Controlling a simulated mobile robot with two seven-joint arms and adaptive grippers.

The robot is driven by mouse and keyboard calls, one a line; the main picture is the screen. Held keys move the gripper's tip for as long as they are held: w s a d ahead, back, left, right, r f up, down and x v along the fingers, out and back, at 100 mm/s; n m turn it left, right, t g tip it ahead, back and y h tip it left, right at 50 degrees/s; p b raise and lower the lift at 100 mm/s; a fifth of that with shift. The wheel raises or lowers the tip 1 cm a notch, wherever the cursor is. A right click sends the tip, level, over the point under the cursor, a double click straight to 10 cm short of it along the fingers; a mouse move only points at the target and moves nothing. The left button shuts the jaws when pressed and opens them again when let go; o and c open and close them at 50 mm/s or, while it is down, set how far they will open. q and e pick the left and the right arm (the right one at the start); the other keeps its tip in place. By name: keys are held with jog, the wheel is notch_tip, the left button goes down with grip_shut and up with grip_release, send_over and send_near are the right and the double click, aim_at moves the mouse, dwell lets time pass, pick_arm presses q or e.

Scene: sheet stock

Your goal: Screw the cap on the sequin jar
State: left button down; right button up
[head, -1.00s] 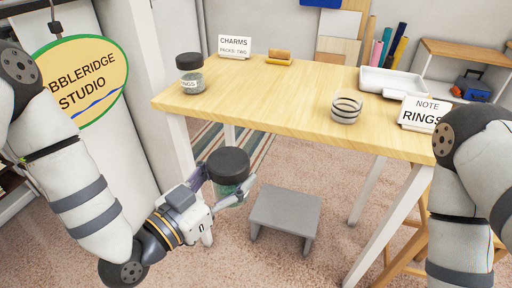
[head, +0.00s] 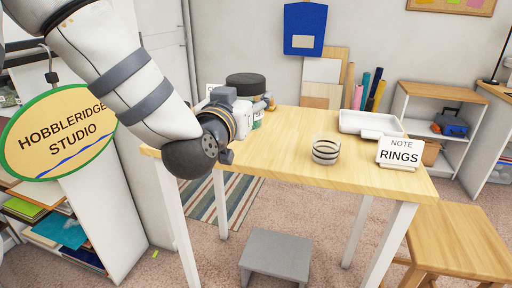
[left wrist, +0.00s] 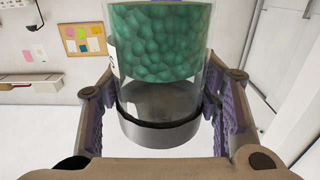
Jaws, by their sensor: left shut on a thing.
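My left gripper (head: 256,104) is shut on the sequin jar (head: 257,122), holding it up near the table's far left part. The jar is upright in the head view, mostly hidden behind my gripper. Its wide black cap (head: 246,85) sits at the top. In the left wrist view the clear jar (left wrist: 160,45) lies between both fingers, with green sequins inside. The cap (left wrist: 160,133) shows there at the jar's end, past a clear empty part. I cannot tell how tightly it is screwed. My right gripper is not in view.
On the wooden table (head: 285,150) stand a glass with dark rings (head: 326,150), a RINGS note (head: 398,152) and a white tray (head: 370,122). A grey step stool (head: 276,257) is below, a wooden stool (head: 465,240) at right. The table's middle is clear.

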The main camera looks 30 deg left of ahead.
pick_arm(q)
jog(key=w+a+f+b, duration=0.1)
jog(key=w+a+f, duration=0.1)
jog(key=w+f, duration=0.2)
jog(key=w+a+f+b, duration=0.1)
jog(key=w+a+f, duration=0.1)
jog(key=w+f, duration=0.2)
jog(key=w+a+f, duration=0.3)
jog(key=w+f, duration=0.1)
jog(key=f, duration=0.1)
jog(key=shift+w+f+b, duration=0.1)
jog(key=shift+f+b, duration=0.05)
jog(key=shift+b, duration=0.25)
jog(key=shift+r, duration=0.2)
jog(key=shift+f, duration=0.15)
jog(key=c, duration=0.6)
grip_release()
jog(key=shift+o, duration=0.2)
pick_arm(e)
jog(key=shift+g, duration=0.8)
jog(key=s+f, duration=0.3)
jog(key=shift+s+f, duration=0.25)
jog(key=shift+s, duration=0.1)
